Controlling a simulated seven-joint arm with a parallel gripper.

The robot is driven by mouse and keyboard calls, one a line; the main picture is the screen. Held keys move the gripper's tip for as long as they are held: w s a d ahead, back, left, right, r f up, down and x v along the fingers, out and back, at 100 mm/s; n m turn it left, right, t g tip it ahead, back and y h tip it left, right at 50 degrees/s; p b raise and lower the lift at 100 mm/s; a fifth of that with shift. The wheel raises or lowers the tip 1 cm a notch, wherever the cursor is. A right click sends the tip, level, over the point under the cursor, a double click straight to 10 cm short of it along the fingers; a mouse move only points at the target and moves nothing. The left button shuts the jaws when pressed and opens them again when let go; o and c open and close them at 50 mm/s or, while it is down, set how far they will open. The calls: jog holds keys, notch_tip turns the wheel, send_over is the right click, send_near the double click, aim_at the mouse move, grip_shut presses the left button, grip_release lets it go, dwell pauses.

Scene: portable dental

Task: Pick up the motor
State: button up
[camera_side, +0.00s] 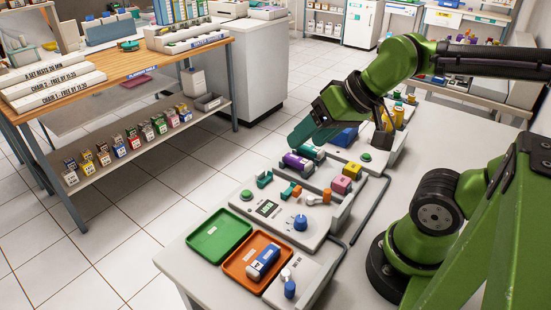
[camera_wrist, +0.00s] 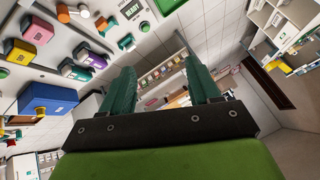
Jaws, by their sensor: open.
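No part is clearly labelled as the motor, so I cannot tell which one it is. The purple cylinder (camera_wrist: 92,59) and a teal one (camera_wrist: 76,71) also show at left in the wrist view. My gripper (camera_side: 300,135) is above the far part of the unit, near these two cylinders. In the wrist view its teal fingers (camera_wrist: 159,72) are apart, with nothing between them.
A green tray (camera_side: 218,236) lies empty at the table's front left. A blue box (camera_side: 344,137) stands behind. A wooden workbench (camera_side: 130,72) is across the floor.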

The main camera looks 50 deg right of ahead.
jog(key=m+g+h, duration=0.2)
jog(key=m+g, duration=0.5)
jog(key=m, duration=2.5)
send_over(297, 158)
notch_tip(297, 158, down, 4)
jog(key=f, duration=1.1)
jog(key=shift+w+a+f, duration=0.15)
jog(key=shift+w+f, duration=0.1)
jog(key=f, duration=0.4)
jog(key=shift+s+f, duration=0.1)
jog(key=shift+s, duration=0.25)
jog(key=shift+f, duration=0.55)
grip_shut()
